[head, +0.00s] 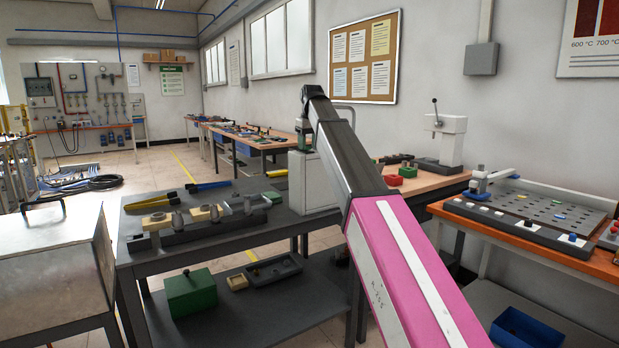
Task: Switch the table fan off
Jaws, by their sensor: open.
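No table fan can be made out in the head view.
The dark bench holds a fixture row (210,224) and yellow-handled tools (148,201). A metal cabinet (55,265) stands at left. At right, an orange-edged table (530,251) carries a slotted plate (535,208). A lever press (445,140) stands behind. Open floor (150,170) lies beyond the bench.

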